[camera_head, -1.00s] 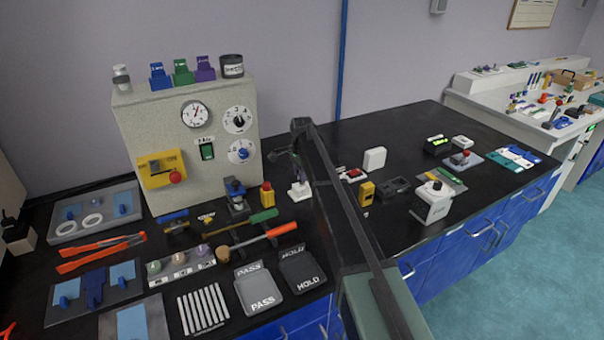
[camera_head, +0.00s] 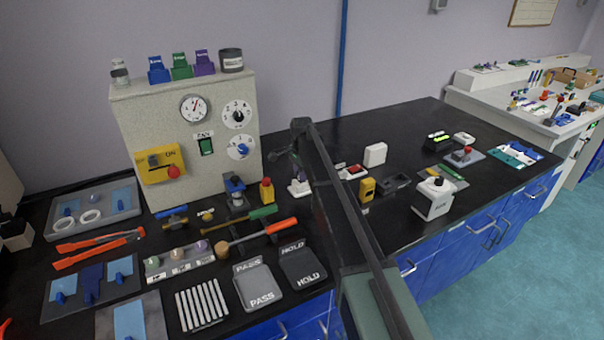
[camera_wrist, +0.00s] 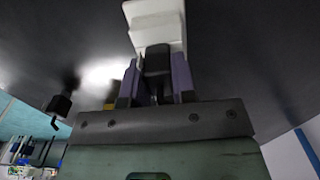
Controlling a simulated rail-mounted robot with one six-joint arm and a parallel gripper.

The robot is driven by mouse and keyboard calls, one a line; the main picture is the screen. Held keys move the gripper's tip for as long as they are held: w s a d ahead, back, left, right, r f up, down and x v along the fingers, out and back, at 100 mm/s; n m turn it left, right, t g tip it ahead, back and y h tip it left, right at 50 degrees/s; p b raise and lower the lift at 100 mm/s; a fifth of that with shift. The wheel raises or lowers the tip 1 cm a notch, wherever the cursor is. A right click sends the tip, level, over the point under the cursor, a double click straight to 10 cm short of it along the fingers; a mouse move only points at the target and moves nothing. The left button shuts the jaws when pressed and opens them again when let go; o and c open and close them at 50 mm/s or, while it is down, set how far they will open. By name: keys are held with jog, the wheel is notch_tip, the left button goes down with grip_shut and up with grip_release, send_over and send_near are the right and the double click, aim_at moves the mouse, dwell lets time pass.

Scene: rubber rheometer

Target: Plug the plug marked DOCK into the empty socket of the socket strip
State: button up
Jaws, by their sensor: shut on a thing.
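My gripper (camera_wrist: 157,85) shows in the wrist view with two purple fingers shut on a dark piece (camera_wrist: 157,60), which I take to be the plug; no DOCK marking is readable. A white block (camera_wrist: 157,25) lies directly beyond the dark piece and looks joined to it or touching it; I cannot tell which. In the head view my gripper (camera_head: 299,177) is small and partly hidden behind my arm, low over the bench left of the arm, with a small white thing (camera_head: 299,188) at its fingers. I cannot clearly identify the socket strip or its empty socket.
Left of my gripper stand a yellow-and-red piece (camera_head: 267,190) and the large grey rheometer (camera_head: 190,140). Right of my arm are a white box (camera_head: 375,155), a yellow device (camera_head: 366,188), a dark box (camera_head: 395,185) and a white box with a black knob (camera_head: 433,198). Bare bench lies behind these.

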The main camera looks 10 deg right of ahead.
jog(key=shift+f, duration=0.25)
jog(key=o, duration=1)
jog(key=shift+r, duration=0.1)
notch_tip(320, 180, up, 5)
jog(key=p, duration=0.5)
jog(key=shift+r, duration=0.15)
jog(key=shift+f, duration=0.2)
